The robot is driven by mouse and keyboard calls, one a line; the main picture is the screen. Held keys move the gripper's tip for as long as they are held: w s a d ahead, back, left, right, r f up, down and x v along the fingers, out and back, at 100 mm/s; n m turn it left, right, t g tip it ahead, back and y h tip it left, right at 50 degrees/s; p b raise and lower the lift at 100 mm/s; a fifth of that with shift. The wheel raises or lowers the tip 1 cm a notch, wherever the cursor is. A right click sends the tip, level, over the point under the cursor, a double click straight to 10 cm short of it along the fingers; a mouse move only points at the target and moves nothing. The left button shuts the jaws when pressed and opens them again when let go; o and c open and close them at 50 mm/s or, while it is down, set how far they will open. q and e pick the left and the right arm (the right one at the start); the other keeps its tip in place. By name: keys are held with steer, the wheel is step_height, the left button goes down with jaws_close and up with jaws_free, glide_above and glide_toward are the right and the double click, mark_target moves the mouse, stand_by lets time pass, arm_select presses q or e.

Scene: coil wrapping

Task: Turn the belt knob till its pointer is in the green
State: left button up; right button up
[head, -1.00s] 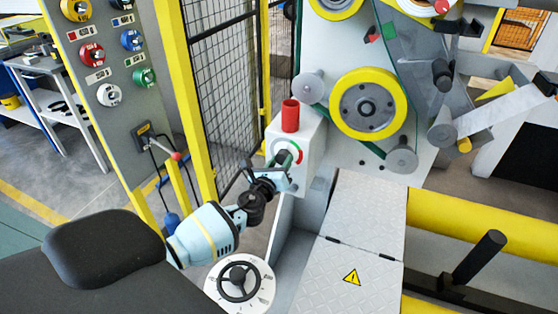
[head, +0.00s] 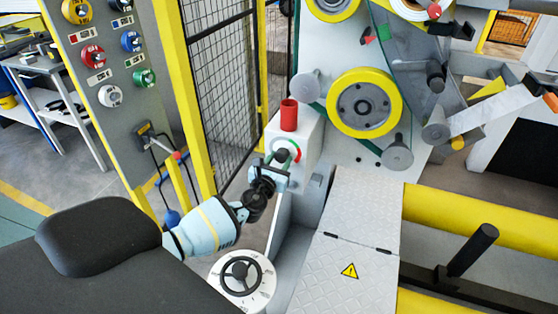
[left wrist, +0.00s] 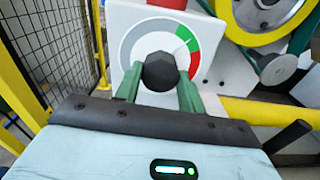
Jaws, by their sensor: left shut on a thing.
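The belt knob (left wrist: 160,72) is a black faceted knob on a white dial plate with a grey, green and red arc (left wrist: 188,45). It also shows in the head view (head: 282,155), on a white box. My left gripper (left wrist: 159,88) is shut on it, with one green finger on each side in the left wrist view. In the head view my left gripper (head: 279,160) reaches the dial from the lower left. The green part of the arc is at the dial's upper right, with red below it. I cannot make out the knob's pointer. My right gripper is not in view.
A red cylinder (head: 289,115) stands on top of the box. A yellow-rimmed wheel (head: 364,103) is to the right. A mesh fence (head: 220,85) and a yellow post are to the left. A white handwheel dial (head: 241,281) sits below my left arm.

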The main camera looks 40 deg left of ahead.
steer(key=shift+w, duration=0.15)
arm_select(q)
steer(key=o, duration=1)
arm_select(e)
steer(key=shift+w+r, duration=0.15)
arm_select(q)
steer(key=shift+s, duration=0.15)
steer(key=shift+s+d, duration=0.1)
steer(key=shift+s, duration=0.15)
steer(key=p+v, duration=0.1)
steer(key=v, duration=0.6)
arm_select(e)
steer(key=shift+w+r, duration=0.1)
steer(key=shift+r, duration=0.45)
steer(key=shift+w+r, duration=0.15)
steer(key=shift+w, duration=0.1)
